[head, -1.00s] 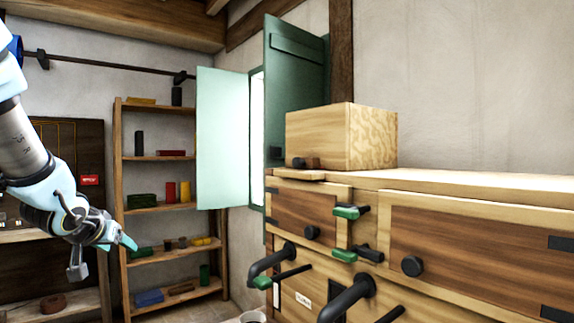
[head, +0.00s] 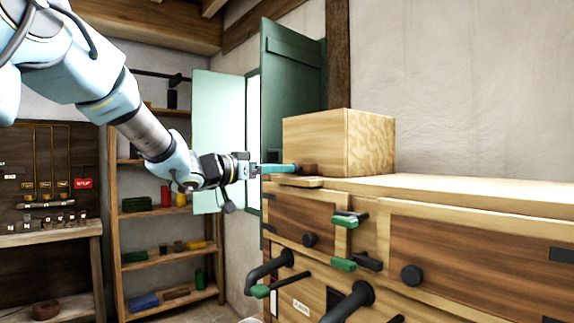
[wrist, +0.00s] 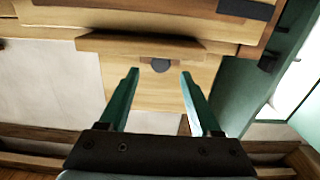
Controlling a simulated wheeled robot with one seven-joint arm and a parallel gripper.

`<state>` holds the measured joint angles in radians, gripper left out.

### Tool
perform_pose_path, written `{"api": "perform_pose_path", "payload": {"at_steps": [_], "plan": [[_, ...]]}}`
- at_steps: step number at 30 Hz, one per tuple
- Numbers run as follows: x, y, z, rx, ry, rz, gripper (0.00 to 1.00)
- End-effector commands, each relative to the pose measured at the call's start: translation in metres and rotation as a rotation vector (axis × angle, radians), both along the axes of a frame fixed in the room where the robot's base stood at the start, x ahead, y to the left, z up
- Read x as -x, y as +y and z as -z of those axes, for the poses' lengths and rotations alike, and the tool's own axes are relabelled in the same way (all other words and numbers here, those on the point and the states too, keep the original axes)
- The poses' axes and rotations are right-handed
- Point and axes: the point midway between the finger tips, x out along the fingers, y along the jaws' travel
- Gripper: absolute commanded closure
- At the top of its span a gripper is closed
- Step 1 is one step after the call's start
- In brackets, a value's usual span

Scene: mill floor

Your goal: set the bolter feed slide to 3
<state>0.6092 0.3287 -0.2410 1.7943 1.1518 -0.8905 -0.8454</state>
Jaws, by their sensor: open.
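A pale wooden box (head: 340,143) stands on top of the wooden cabinet (head: 440,184). A small dark knob (head: 308,168) sits low on its front, above a short wooden ledge (head: 298,182). The knob also shows in the wrist view (wrist: 161,65). I cannot tell for certain that this is the bolter feed slide, and no scale or number is readable on it. My gripper (head: 284,168) is open at the box's front, close to the knob. In the wrist view, its two teal fingers (wrist: 157,95) are spread wide, with the knob between and beyond their tips.
Green-handled levers (head: 344,220) and black knobs (head: 412,275) are on the cabinet front, below my gripper. A green shutter (head: 293,85) stands open just behind. Shelves (head: 160,217) and a dark panel with small controls (head: 45,170) are at the left.

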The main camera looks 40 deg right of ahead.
Motion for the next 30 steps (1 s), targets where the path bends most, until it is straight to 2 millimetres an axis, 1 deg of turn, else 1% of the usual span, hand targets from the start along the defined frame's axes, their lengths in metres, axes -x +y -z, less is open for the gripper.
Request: {"api": "perform_pose_path", "payload": {"at_steps": [1,3,7,11,18,20,30], "plan": [[0.001,-0.009,-0.002,0.0,0.001,0.002,0.35],[0.001,-0.018,-0.002,0.0,0.001,0.001,0.35],[0.001,-0.03,-0.001,0.0,0.001,-0.001,0.35],[0.002,-0.035,0.0,-0.001,-0.001,-0.002,0.35],[0.002,-0.035,0.0,-0.001,0.0,-0.002,0.35],[0.002,-0.035,0.0,-0.001,0.0,-0.002,0.41],[0.001,-0.035,0.0,0.0,0.0,-0.002,0.79]]}}
